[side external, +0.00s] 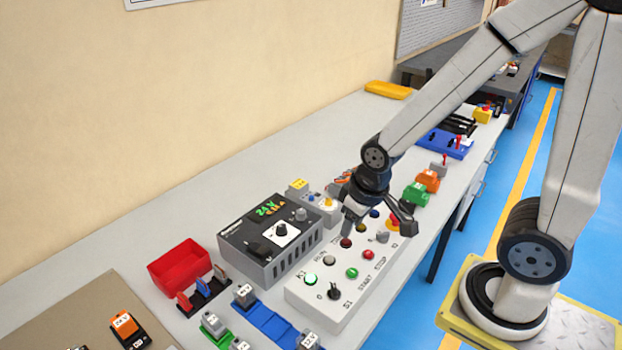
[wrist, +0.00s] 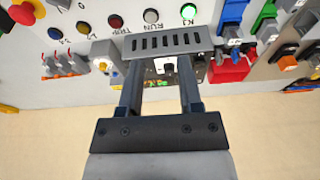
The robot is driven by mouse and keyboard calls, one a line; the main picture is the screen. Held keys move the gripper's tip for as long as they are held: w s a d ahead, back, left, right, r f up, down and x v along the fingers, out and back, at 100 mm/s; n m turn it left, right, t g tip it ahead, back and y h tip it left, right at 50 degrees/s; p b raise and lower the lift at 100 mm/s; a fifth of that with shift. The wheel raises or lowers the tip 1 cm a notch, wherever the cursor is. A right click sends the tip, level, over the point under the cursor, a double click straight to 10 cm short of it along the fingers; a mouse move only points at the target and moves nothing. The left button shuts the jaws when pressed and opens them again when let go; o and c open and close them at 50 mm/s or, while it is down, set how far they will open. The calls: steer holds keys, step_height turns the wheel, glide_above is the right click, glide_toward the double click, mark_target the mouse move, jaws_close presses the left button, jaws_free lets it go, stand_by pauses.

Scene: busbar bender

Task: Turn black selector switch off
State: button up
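A control panel box (side external: 315,297) lies along the bench's front edge. The black selector switch, labelled S1, (side external: 334,292) is at its near end, with an "O" mark to its left; its exact setting is too small to tell. It does not show in the wrist view. My gripper (side external: 379,222) is above the panel's far half, well away from the switch, with its fingers apart and empty. In the wrist view my gripper (wrist: 161,75) is also open, with nothing between the fingertips but the more distant grey power supply (wrist: 165,43).
The panel also carries a lit green lamp (side external: 311,279), a green button (side external: 351,272), a red button (side external: 367,254) and a grey knob (side external: 382,237). The power supply (side external: 264,253) with another black knob (side external: 281,230) stands behind. A red bin (side external: 180,266) is left; blue holders (side external: 262,322) are near.

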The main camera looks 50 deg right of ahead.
steer(key=a+f+m, duration=0.1)
steer(key=f+m, duration=0.1)
steer(key=m+g, duration=0.3)
steer(key=m, duration=0.4)
glide_above(334, 289)
step_height(334, 289, down, 5)
steer(key=shift+r, duration=0.2)
steer(key=shift+f, duration=0.2)
steer(key=shift+f, duration=3.7)
jaws_close()
